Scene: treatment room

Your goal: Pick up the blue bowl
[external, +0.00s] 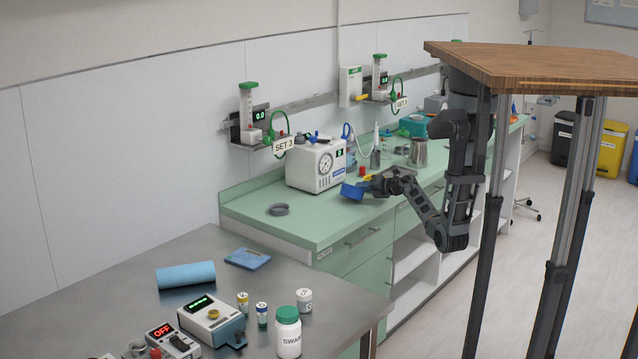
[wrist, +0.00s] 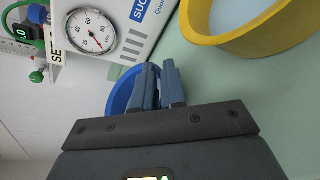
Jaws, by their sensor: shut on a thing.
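The blue bowl (external: 352,191) is at the green counter, just in front of the white suction machine, and looks tilted in the external view. My gripper (external: 366,187) reaches it from the right. In the wrist view the blue bowl (wrist: 120,94) shows behind the fingers, and my gripper (wrist: 164,78) is shut on its wall. The fingers and palm hide much of the bowl. I cannot tell whether it touches the counter.
The suction machine (external: 316,164) with its dial stands close behind the bowl. A yellow bowl (wrist: 238,38) is near on the right in the wrist view. A grey ring (external: 279,210) lies on the counter (external: 318,228), with clear surface around it. A metal jug (external: 417,153) stands farther back.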

